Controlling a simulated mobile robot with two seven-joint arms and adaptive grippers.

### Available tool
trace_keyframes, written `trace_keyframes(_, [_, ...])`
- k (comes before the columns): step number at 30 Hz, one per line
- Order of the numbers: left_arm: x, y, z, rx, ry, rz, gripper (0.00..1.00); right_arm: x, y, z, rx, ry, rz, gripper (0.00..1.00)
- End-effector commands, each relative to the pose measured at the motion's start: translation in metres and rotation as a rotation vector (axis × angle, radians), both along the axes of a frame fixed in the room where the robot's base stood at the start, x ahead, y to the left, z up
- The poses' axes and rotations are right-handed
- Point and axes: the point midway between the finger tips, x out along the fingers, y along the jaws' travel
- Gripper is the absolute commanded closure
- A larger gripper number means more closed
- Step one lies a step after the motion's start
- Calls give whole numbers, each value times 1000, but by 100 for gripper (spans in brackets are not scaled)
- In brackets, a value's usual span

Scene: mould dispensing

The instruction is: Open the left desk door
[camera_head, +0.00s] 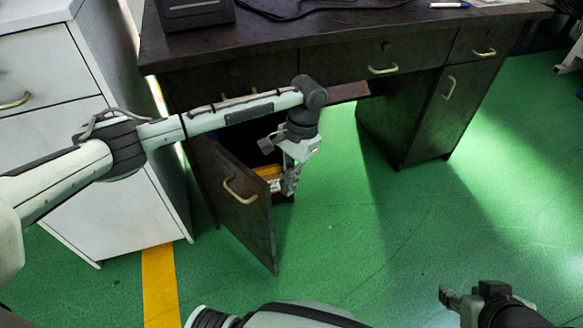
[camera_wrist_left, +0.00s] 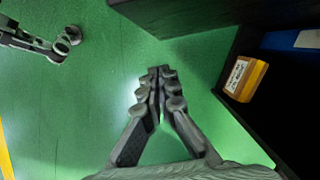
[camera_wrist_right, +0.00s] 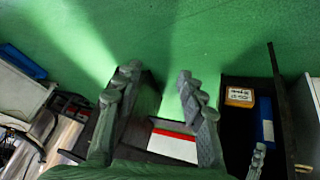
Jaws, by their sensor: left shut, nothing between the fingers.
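The dark left desk door (camera_head: 252,222) stands swung out from the desk, with its brass handle (camera_head: 240,192) on the outer face. In the right wrist view the door (camera_wrist_right: 281,115) appears as a thin dark panel. My left gripper (camera_head: 290,184) is shut and empty, on the inner side of the door near the cabinet opening. Its closed fingers (camera_wrist_left: 158,85) fill the middle of the left wrist view. My right gripper (camera_head: 447,297) is low at the right, away from the desk; its fingers (camera_wrist_right: 157,80) are apart with nothing between them.
A yellow box (camera_wrist_left: 246,79) and a blue item (camera_wrist_left: 290,40) are inside the open compartment. A white cabinet (camera_head: 50,60) stands close to the left of the desk. The right desk door (camera_head: 455,105) is shut. Green floor is clear in front.

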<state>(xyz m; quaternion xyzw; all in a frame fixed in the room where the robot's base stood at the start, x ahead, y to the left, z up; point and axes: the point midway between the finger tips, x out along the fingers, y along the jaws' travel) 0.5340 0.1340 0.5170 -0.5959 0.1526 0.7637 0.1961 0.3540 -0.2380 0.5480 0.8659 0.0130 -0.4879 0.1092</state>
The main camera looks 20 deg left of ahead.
Motion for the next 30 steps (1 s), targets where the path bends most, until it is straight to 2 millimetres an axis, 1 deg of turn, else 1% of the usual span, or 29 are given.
trace_keyframes(3, [-17,11,0,0,-1,0,100,-6,-4,-1,-9,27,-10,60])
trace_keyframes(6, [-27,16,0,1,-1,1,100,-9,-7,-2,-14,42,-16,60])
trace_keyframes(9, [-33,19,0,0,-1,0,100,-11,-9,-3,-16,53,-20,60])
trace_keyframes(24, [-38,21,2,0,0,-8,100,-12,-10,-3,-19,65,-23,60])
trace_keyframes(29, [-53,28,6,2,1,-55,100,-14,-20,-40,-24,158,-43,60])
trace_keyframes(30, [-57,30,6,1,3,-70,100,-16,-23,-51,-25,182,-48,60])
